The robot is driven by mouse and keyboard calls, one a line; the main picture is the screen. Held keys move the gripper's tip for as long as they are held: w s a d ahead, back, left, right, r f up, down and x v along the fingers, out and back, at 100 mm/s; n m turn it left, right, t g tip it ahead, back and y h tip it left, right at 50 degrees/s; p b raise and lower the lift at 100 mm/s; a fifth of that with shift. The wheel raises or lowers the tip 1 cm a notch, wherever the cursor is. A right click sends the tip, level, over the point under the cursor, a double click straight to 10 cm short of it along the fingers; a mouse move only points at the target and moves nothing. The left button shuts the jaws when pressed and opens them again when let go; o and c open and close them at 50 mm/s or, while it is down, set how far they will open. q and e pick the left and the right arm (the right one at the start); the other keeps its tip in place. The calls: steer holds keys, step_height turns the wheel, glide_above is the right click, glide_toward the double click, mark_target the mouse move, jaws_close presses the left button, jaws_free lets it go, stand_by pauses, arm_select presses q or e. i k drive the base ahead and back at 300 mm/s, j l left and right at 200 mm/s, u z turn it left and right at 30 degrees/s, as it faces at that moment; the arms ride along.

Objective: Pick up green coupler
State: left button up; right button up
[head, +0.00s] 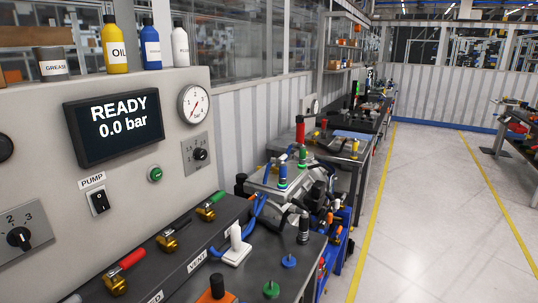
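A small green piece with a short knob (271,289), which looks like the green coupler, sits on the dark bench top at the bottom of the head view. A similar blue piece (289,261) is on the bench just behind and right of it. The silver drive unit (290,185) stands further back, with a blue fitting with a green ring (283,177) and a green fitting (302,156) upright on its top. I cannot tell for certain which green part is the named coupler. Neither of my grippers is in view.
A panel with a screen (125,126) reading "READY 0.0 bar" and a gauge (194,104) fills the left. The right floor is clear.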

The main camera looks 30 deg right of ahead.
mark_target(302, 155)
steer(key=i+l+u, duration=0.1)
steer(key=l+u, duration=0.3)
steer(key=l, duration=0.6)
steer(key=l+u, duration=0.4)
steer(key=l, duration=0.6)
